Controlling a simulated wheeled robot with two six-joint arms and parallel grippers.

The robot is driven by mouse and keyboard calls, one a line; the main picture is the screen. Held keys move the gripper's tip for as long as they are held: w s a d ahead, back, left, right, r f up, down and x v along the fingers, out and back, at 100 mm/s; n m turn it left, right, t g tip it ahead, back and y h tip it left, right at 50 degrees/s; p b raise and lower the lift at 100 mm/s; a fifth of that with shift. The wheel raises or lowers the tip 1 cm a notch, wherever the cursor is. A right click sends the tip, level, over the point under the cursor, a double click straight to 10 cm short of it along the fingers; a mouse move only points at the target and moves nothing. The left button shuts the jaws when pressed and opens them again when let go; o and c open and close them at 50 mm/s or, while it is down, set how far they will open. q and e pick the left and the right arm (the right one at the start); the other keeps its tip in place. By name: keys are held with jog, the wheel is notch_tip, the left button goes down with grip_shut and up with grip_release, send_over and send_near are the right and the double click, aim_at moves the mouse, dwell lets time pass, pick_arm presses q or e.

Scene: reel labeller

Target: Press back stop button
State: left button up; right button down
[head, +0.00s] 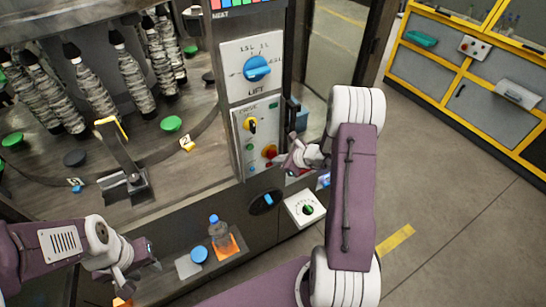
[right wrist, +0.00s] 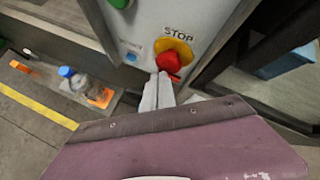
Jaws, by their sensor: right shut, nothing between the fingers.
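A red stop button (right wrist: 168,62) on a yellow base, with the word STOP above it, is on the grey panel in the right wrist view. In the head view the red button (head: 269,152) is low on the drive panel. My right gripper (right wrist: 162,76) is shut and empty, its fingertips right by the lower edge of the button. I cannot tell whether they touch it. In the head view my right gripper (head: 284,160) is just right of the button. My left gripper (head: 152,256) is at the lower left, away from the panel; its jaws are unclear.
A blue lift knob (head: 257,68) is above the drive panel. A white box with a green button (head: 306,209) is below it. A bottle (head: 222,234) stands on the front ledge. Yellow-framed cabinets (head: 470,85) are at the right across open floor.

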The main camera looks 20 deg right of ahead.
jog(key=shift+w, duration=0.45)
dwell(0.8)
jog(key=shift+s, duration=0.15)
jog(key=shift+s+b, duration=0.65)
jog(key=shift+s, duration=0.05)
jog(key=shift+s, duration=0.1)
jog(key=s+b, duration=0.1)
jog(key=s, duration=0.1)
jog(key=s+b, duration=0.1)
jog(key=s, duration=0.1)
jog(key=shift+s+d, duration=0.2)
jog(key=shift+s, duration=0.2)
dwell(0.3)
